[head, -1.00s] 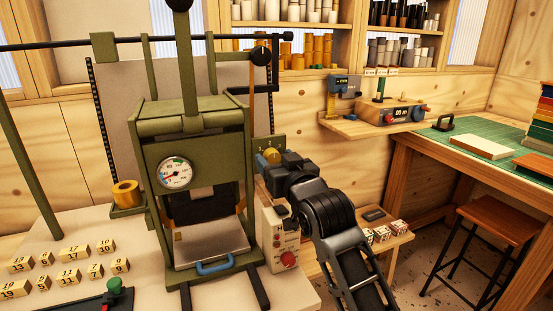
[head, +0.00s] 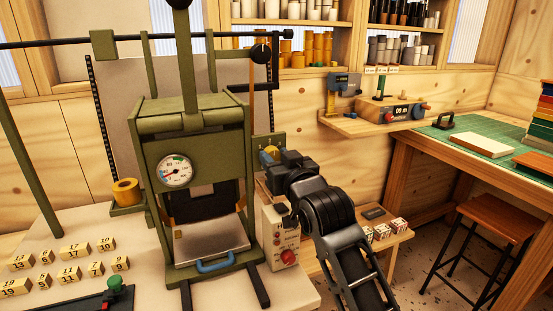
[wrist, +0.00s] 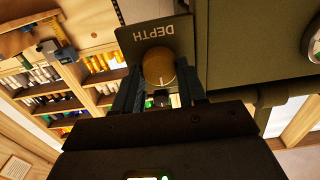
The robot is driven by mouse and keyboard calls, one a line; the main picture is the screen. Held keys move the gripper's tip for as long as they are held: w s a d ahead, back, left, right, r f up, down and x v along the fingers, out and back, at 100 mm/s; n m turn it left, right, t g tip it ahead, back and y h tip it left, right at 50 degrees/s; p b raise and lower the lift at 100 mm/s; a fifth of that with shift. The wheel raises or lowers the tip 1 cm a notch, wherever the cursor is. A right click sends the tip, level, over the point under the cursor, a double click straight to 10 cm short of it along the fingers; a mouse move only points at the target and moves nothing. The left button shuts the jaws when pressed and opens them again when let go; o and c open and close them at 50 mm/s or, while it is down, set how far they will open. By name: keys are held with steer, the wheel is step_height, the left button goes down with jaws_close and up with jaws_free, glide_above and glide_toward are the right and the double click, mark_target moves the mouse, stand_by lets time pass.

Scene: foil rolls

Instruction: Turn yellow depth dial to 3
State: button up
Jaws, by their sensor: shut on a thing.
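The yellow depth dial (wrist: 158,66) is a round brass-yellow knob on a dark olive plate (wrist: 138,36) marked DEPTH, seen upside down in the wrist view. In the head view the dial (head: 271,151) shows as a small yellow patch at the press's right side, partly hidden by my gripper. My gripper (wrist: 160,92) is shut on the dial, with one dark finger on each side of it. The dial's numbers and pointer cannot be read in either view.
The green press (head: 195,150) with a round gauge (head: 175,171) stands just left of my gripper. A control box (head: 282,243) with a red knob sits below my gripper. A small shelf with dice-like blocks (head: 382,231) is at the right. Numbered blocks (head: 70,273) lie at the left.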

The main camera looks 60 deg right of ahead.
steer(key=m+b, duration=0.1)
steer(key=m, duration=0.4)
steer(key=shift+f, duration=0.1)
steer(key=m+b, duration=0.1)
steer(key=m, duration=0.3)
steer(key=shift+s+d+m, duration=0.1)
steer(key=shift+d+m, duration=0.05)
steer(key=shift+m, duration=0.15)
stand_by(0.5)
steer(key=o, duration=1)
steer(key=shift+o, duration=0.2)
steer(key=b+v, duration=0.1)
steer(key=v, duration=0.6)
steer(key=shift+s+a+b, duration=0.25)
steer(key=shift+s+b, duration=0.05)
steer(key=shift+b, duration=0.05)
